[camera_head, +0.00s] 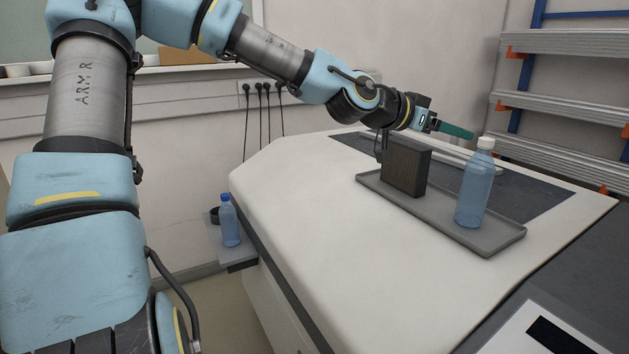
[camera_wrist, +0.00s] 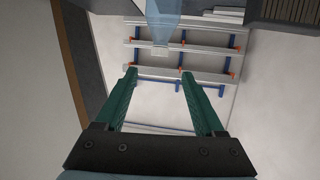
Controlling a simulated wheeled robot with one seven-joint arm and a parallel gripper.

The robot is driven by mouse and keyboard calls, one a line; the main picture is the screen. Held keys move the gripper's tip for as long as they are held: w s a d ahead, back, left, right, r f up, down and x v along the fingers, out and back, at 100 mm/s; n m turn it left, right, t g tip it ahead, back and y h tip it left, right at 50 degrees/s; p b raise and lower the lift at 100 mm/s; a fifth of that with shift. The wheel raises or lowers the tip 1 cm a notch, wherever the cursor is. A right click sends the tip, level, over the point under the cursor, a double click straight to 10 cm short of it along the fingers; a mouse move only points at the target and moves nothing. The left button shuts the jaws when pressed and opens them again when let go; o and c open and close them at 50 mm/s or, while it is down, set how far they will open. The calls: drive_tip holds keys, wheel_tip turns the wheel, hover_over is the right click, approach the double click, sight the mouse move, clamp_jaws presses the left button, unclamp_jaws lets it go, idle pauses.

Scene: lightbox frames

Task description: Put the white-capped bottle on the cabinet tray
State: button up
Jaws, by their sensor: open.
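The white-capped bottle (camera_head: 474,188) is clear blue and stands upright on the grey cabinet tray (camera_head: 488,243), near its right end. My gripper (camera_head: 472,134) is level with the white cap, just left of it in the head view. In the wrist view my gripper (camera_wrist: 159,74) is open, its two green fingers apart with nothing between them. The bottle (camera_wrist: 162,14) hangs upside down at the top of that view, its cap just past the fingertips. I cannot tell whether a finger touches the cap.
A dark ribbed box (camera_head: 406,167) stands on the tray left of the bottle. A blue-capped bottle (camera_head: 229,222) stands on a low side shelf (camera_head: 243,266) at the left. Metal racks (camera_head: 560,95) hang behind. The white cabinet top (camera_head: 330,215) is clear in front.

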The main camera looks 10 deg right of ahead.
drive_tip(key=shift+f, duration=0.1)
drive_tip(key=w+a+f+n+t+y, duration=0.15)
drive_tip(key=a+f+y, duration=0.25)
drive_tip(key=a+f, duration=0.5)
drive_tip(key=w+a+f+n+g+y, duration=0.1)
drive_tip(key=w+a+f+n+y, duration=0.3)
drive_tip(key=a+f, duration=0.6)
drive_tip(key=s+a+n+y, duration=0.3)
drive_tip(key=a+n, duration=0.2)
drive_tip(key=a, duration=0.9)
drive_tip(key=s+a+n+y, duration=0.3)
drive_tip(key=a+n, duration=0.2)
drive_tip(key=a, duration=0.9)
drive_tip(key=shift+s+a+r, duration=0.3)
drive_tip(key=shift+s+a, duration=0.05)
drive_tip(key=shift+s, duration=0.05)
